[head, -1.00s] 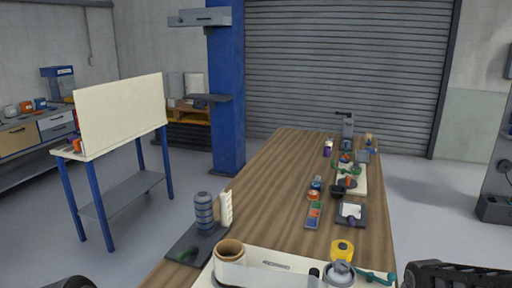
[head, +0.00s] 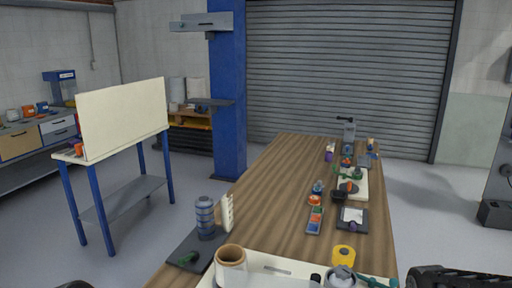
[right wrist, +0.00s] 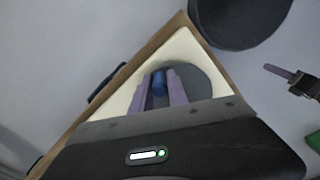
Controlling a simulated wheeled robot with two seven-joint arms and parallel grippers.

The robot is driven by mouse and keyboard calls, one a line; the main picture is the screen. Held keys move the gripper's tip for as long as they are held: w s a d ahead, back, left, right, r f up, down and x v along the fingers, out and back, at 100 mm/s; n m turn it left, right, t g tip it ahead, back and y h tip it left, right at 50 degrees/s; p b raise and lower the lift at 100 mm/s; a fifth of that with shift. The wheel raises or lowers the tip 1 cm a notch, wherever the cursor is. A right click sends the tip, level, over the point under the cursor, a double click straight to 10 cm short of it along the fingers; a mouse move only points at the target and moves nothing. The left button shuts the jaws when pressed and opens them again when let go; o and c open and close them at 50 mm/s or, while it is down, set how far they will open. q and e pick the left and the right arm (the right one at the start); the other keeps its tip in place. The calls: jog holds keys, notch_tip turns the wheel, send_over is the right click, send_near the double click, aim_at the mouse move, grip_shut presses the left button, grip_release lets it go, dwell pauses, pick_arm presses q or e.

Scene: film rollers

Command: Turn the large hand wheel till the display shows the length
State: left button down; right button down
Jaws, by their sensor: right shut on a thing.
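In the right wrist view, my right gripper (right wrist: 160,92) has its two purplish fingers shut on a small blue knob (right wrist: 159,80). The knob stands on a round grey disc (right wrist: 203,78), which appears to be the large hand wheel, on a cream board (right wrist: 183,46). The fingers hide part of the disc. In the head view, the near cream board (head: 290,264) shows at the bottom edge, and the wheel cannot be made out. Only a dark part of my right arm shows at lower right there. My left gripper cannot be made out. No readable display is in view.
A brown-rimmed roll (head: 231,262), a yellow piece (head: 344,254) and a grey fitting (head: 340,277) are at the near board. A ribbed grey cylinder (head: 205,216) stands at the left table edge. Small devices line the right of the wooden table (head: 270,190); its middle is clear.

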dwell(0.3)
jog(key=shift+w+d+r, duration=0.1)
jog(key=shift+w, duration=0.4)
jog(key=shift+w+d, duration=0.15)
jog(key=shift+w, duration=0.6)
jog(key=shift+w+p, duration=0.3)
jog(key=shift+w, duration=0.25)
jog(key=shift+w+a, duration=0.2)
jog(key=shift+w, duration=0.25)
